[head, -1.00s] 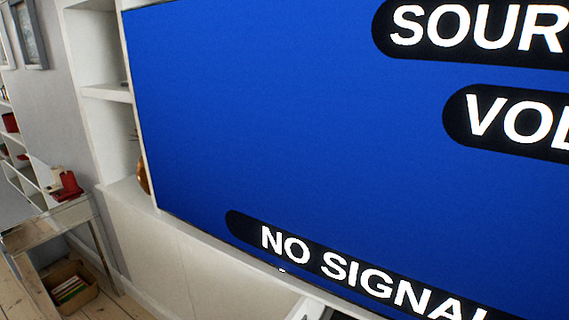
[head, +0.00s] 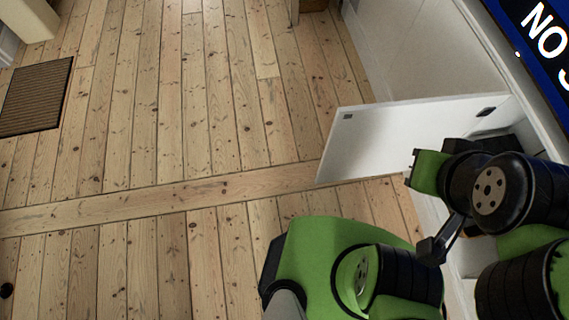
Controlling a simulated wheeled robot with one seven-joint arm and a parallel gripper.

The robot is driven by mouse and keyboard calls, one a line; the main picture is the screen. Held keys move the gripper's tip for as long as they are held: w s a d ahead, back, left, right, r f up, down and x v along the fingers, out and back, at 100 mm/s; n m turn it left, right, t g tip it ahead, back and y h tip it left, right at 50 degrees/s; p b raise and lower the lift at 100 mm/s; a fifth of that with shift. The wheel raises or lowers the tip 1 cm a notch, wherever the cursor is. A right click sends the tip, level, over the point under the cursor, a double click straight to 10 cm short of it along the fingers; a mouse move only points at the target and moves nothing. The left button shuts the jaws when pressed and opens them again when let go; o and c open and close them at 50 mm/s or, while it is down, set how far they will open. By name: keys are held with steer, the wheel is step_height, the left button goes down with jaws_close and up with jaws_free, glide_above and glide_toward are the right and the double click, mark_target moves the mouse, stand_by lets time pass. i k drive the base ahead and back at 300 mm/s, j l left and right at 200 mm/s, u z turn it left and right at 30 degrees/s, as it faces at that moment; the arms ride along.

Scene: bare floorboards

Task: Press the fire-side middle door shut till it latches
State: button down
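A white cabinet door (head: 385,135) stands open in the head view, swung out from the white cabinet front over the floorboards. A small dark fitting shows near its free upper corner, and another dark fitting shows near its hinged side. My green and black arm is at the lower right, close to the door's near face. My gripper is not clearly visible; arm links cover that area, and I cannot tell whether anything touches the door. The cabinet opening behind the arm is mostly hidden.
White closed cabinet fronts (head: 430,50) run beyond the open door. A brown ribbed mat (head: 36,95) lies at the left. The floorboards (head: 180,110) between are clear.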

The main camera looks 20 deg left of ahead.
mark_target(378, 139)
steer(key=k+j+u, duration=0.15)
steer(key=u, duration=0.2)
steer(key=i+j+u, duration=0.3)
steer(key=i+j, duration=0.55)
steer(key=i, duration=0.15)
